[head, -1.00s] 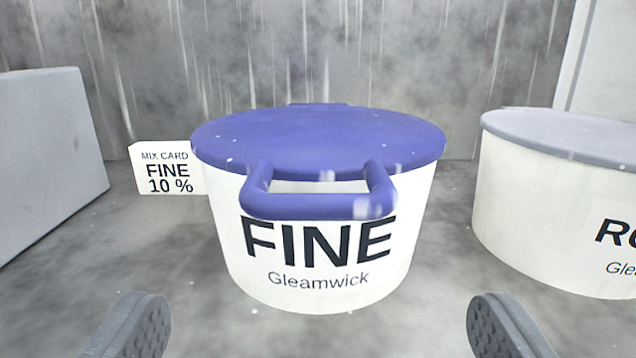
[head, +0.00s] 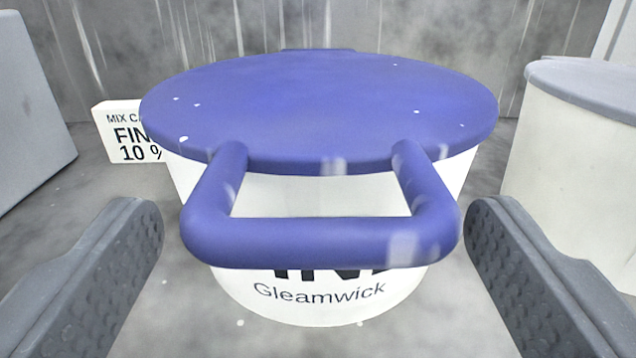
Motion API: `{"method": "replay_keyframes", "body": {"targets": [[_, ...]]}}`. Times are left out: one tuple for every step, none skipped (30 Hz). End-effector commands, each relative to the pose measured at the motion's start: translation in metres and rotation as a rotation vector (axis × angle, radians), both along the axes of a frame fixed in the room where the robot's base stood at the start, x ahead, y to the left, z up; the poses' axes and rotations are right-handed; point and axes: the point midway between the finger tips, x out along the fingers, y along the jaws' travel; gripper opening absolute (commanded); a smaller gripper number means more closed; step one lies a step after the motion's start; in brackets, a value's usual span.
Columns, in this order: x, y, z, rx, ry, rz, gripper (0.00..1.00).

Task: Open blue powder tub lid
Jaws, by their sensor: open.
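The white tub (head: 318,300) stands upright in the middle of the head view, with "Gleamwick" on its front and a larger word above it partly hidden by the handle. Its blue lid (head: 320,105) is shut on top. A blue loop handle (head: 320,243) sticks out from the lid's front edge towards me. My gripper (head: 315,235) is open and empty. Its two grey fingers stand to the left and right of the handle, apart from it, with the handle's bar between them.
A white mix card (head: 128,143) reading "FINE 10 %" stands behind the tub on the left. A grey block (head: 30,120) is at the far left. A second white tub with a grey lid (head: 590,90) is close on the right. A streaked grey wall is behind.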

Motion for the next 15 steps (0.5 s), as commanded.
{"method": "replay_keyframes", "body": {"targets": [[0.003, 0.001, 0.0, 0.003, -0.002, 0.002, 0.84], [0.004, 0.001, 0.001, 0.004, -0.003, 0.001, 0.84], [0.006, 0.0, 0.001, 0.004, -0.003, 0.001, 0.84], [0.007, 0.001, 0.001, 0.004, -0.004, 0.001, 0.84], [0.008, 0.002, 0.001, 0.004, -0.004, 0.002, 0.84], [0.01, 0.001, 0.002, 0.004, -0.005, 0.002, 0.84], [0.011, 0.001, 0.002, 0.004, -0.005, 0.001, 0.84], [0.012, 0.001, 0.001, 0.004, -0.004, 0.001, 0.84], [0.013, 0.0, 0.0, 0.003, -0.001, 0.0, 0.84], [0.014, 0.0, -0.001, 0.002, 0.001, 0.0, 0.84], [0.015, 0.0, -0.002, 0.001, 0.001, -0.001, 0.84], [0.016, 0.0, -0.001, 0.001, 0.0, -0.001, 0.84], [0.016, 0.0, -0.001, 0.0, -0.001, -0.001, 0.84], [0.017, 0.0, 0.0, -0.001, -0.002, -0.002, 0.84], [0.017, -0.001, 0.001, -0.002, -0.004, -0.003, 0.84]]}}
